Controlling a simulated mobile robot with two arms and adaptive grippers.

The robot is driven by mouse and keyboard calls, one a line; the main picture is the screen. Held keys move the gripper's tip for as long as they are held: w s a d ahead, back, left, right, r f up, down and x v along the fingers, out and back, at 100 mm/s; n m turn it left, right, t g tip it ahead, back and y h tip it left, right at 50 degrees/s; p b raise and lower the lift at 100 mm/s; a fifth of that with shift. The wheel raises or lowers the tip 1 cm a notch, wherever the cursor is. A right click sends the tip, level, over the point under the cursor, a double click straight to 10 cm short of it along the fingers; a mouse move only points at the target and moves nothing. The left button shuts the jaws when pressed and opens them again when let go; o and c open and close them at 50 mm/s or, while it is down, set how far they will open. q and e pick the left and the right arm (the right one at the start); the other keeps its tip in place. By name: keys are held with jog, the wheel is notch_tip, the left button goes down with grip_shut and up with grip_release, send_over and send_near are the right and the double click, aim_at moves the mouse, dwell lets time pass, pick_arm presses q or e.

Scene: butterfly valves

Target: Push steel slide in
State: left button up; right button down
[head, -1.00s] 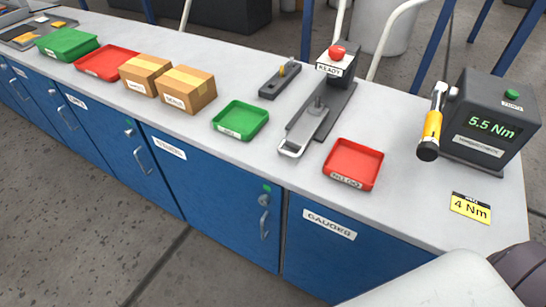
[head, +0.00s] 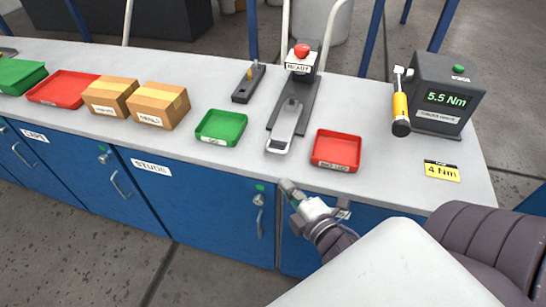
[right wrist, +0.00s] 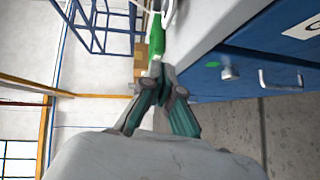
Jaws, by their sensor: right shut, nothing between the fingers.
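The steel slide (head: 286,120) lies on a dark fixture (head: 304,101) on the bench, with its looped front end (head: 278,144) pointing toward the bench's front edge. A red button (head: 302,50) and a "READY" label (head: 298,67) are at the fixture's back. My right gripper (head: 287,186) is shut and empty, in front of the bench edge. It is apart from the slide, which lies farther back. Its fingers also show in the right wrist view (right wrist: 164,72), where I cannot make out the slide. My left gripper is not in view.
A green tray (head: 220,127) stands left of the slide and a red tray (head: 337,151) right of it. A torque tester (head: 446,95) with a yellow-handled tool (head: 401,108) is at the right. Two cartons (head: 158,105) (head: 109,96) stand farther left. Bare bench lies before the slide.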

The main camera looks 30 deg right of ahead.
aim_at(272, 141)
jog(key=w, duration=0.2)
jog(key=w+p, duration=0.1)
jog(key=w, duration=0.4)
jog(key=shift+w+d+f, duration=0.2)
jog(key=shift+w+f, duration=0.1)
jog(key=shift+f, duration=0.05)
jog(key=shift+w+d+f+p, duration=0.25)
jog(key=shift+w+d+p, duration=0.05)
jog(key=shift+w+d, duration=0.3)
jog(key=shift+w+d+f+p, duration=0.2)
jog(key=shift+w+d+p, duration=0.1)
jog(key=shift+w+d, duration=0.3)
jog(key=shift+w+d+f, duration=0.15)
jog(key=shift+w+d, duration=0.05)
jog(key=shift+d, duration=0.1)
jog(key=w+d, duration=0.2)
jog(key=shift+w+d+p, duration=0.15)
jog(key=shift+d+p, duration=0.2)
jog(key=shift+w+d, duration=0.25)
jog(key=shift+d, duration=0.05)
jog(key=shift+s+a, duration=0.1)
